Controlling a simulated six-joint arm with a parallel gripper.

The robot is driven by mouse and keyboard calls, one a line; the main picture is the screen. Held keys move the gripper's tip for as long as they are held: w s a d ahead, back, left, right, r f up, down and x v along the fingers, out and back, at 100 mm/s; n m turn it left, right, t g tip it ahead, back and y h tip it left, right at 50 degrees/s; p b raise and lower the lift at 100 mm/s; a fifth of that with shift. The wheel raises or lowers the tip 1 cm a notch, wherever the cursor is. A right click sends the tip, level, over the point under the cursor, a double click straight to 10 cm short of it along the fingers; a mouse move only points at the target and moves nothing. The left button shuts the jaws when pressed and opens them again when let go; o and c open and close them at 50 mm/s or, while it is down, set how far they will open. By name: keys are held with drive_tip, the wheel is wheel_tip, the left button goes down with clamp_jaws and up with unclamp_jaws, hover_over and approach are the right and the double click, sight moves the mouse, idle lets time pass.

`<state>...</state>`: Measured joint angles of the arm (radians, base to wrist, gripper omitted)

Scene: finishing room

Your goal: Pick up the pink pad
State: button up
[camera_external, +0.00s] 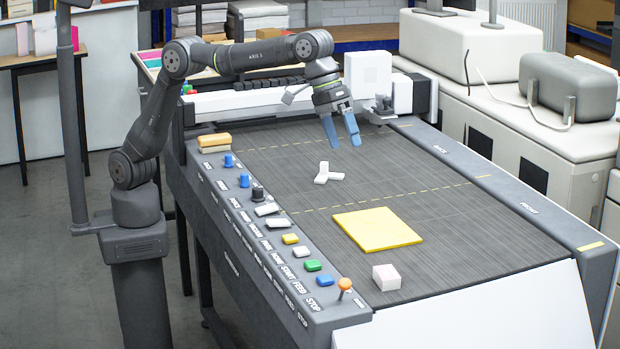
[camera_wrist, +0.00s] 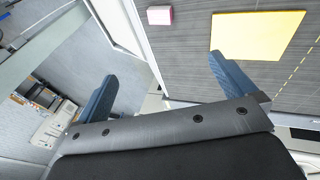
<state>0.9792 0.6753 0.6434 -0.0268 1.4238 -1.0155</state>
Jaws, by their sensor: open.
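The pink pad (camera_external: 386,277) is a small pale pink block on the grey machine bed, near its front edge. It also shows at the top of the wrist view (camera_wrist: 159,15). My gripper (camera_external: 342,132) has blue fingers and is open and empty. It hangs above the far part of the bed, well behind and apart from the pink pad. In the wrist view the two blue fingers of my gripper (camera_wrist: 162,78) stand wide apart with nothing between them.
A flat yellow sheet (camera_external: 378,229) lies behind the pink pad. A white three-armed piece (camera_external: 328,173) lies farther back. A control panel (camera_external: 262,235) with buttons and an orange-topped lever (camera_external: 344,287) runs along the left edge. The bed's right side is clear.

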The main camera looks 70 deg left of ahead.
drive_tip(key=c, duration=0.7)
drive_tip(key=m+g+h, duration=0.2)
drive_tip(key=m+h, duration=0.1)
drive_tip(key=m, duration=1.5)
approach(386, 271)
drive_tip(key=x, duration=0.2)
drive_tip(key=shift+w+d+f, duration=0.2)
drive_tip(key=shift+w, duration=0.15)
drive_tip(key=shift+s+x, duration=0.15)
drive_tip(key=shift+x, duration=1.45)
drive_tip(key=shift+s+x, duration=0.15)
drive_tip(key=shift+x, duration=1.4)
